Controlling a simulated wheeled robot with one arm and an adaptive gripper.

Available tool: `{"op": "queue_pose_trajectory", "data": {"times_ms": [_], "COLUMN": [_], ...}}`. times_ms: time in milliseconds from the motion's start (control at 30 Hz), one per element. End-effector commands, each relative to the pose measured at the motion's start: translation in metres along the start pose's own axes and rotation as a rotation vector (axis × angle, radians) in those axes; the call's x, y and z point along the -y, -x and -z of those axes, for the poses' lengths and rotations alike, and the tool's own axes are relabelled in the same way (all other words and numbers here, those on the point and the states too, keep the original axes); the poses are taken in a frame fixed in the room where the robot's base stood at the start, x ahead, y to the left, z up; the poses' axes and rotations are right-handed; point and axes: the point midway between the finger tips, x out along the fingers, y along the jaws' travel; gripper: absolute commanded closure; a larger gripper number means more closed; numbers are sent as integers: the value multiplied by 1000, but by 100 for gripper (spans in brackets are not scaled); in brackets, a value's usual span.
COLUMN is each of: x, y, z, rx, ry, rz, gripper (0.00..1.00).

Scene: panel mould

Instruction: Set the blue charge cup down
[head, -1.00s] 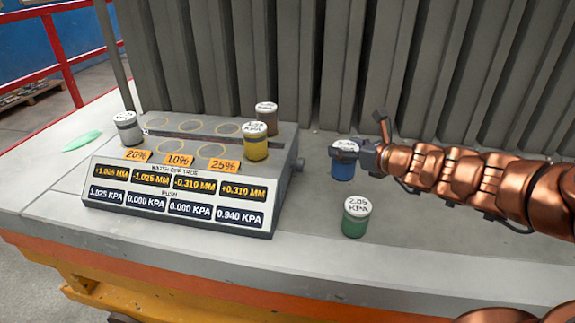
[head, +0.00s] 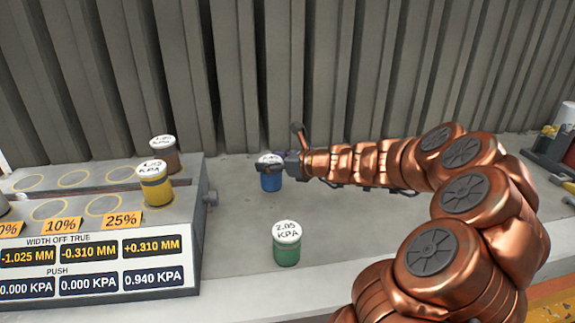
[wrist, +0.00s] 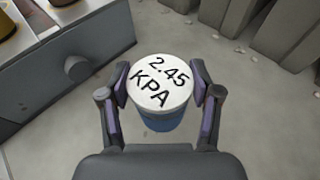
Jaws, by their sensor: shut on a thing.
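The blue charge cup (head: 270,180) has a white lid; in the wrist view the lid of the cup (wrist: 160,84) reads 2.45 KPA. My gripper (head: 276,166) comes in from the right and is shut on it. In the wrist view the two fingers of my gripper (wrist: 163,88) press on either side of the lid. The cup looks upright, over the grey slab (head: 235,235) to the right of the readout block. I cannot tell whether its base touches the slab.
A green cup (head: 287,245) marked 2.05 KPA stands nearer the front edge. The readout block (head: 205,235) is at left, with a yellow cup (head: 155,187) and a brown cup (head: 165,157) on it. A ribbed grey wall (head: 240,75) rises behind. Slab between block and green cup is clear.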

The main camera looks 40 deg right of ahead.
Motion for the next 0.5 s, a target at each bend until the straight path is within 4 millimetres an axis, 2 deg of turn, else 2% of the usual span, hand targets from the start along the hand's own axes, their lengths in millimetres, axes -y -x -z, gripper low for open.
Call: {"op": "queue_pose_trajectory", "data": {"times_ms": [33,233,500], "x": [12,46,72], "y": [1,4,7], "z": [2,6,9], "rx": [-3,-3,0], "ry": [-2,0,1], "rz": [4,5,2], "gripper": [90,90,90]}}
